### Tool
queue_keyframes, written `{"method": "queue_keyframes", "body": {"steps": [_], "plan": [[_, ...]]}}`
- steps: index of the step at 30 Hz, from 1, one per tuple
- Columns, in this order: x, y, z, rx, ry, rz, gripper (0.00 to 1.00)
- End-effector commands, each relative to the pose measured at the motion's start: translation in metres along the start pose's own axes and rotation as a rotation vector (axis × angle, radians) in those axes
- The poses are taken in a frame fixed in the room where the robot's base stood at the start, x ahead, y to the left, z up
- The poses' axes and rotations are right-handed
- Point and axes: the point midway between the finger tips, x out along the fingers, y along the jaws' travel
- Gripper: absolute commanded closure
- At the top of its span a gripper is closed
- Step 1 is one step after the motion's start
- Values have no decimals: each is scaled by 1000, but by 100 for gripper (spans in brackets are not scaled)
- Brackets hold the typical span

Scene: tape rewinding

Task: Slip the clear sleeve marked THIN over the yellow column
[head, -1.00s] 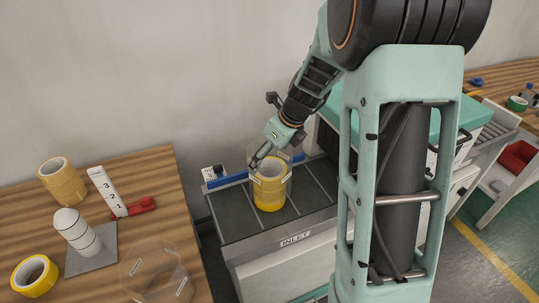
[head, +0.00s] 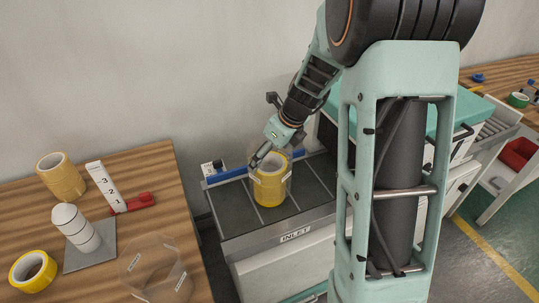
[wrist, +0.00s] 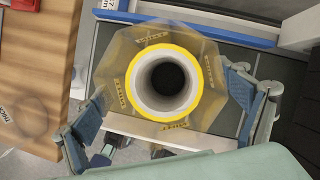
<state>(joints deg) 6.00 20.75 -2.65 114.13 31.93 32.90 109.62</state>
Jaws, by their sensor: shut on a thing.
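The yellow column (head: 268,198), a stack of yellow tape with a pale core, stands upright on the inlet conveyor. In the wrist view it shows from above as a yellow ring (wrist: 127,90). A clear many-sided sleeve (wrist: 206,105) with small labels surrounds the column's top; its lower edge is hard to make out in the head view. The label print is too small to read surely. My gripper (wrist: 170,105) is shut on the sleeve, with one finger on each side of it. In the head view my gripper (head: 262,156) is at the column's upper end.
A second clear sleeve (head: 155,266) lies on the wooden table (head: 130,170) at left. Tape rolls (head: 60,176), a white striped post (head: 76,226) and a numbered white block (head: 105,186) share that table. A blue rail (head: 228,176) runs behind the column. The conveyor (head: 235,215) is otherwise clear.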

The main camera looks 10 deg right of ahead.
Motion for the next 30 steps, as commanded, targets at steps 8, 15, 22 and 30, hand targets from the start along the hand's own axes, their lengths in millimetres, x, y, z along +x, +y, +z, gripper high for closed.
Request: {"method": "queue_keyframes", "body": {"steps": [8,15,22,30], "plan": [[7,0,-3,1,1,0,21],[7,0,-3,1,0,0,7],[7,0,-3,0,0,0,0],[6,0,-2,0,0,0,0]]}}
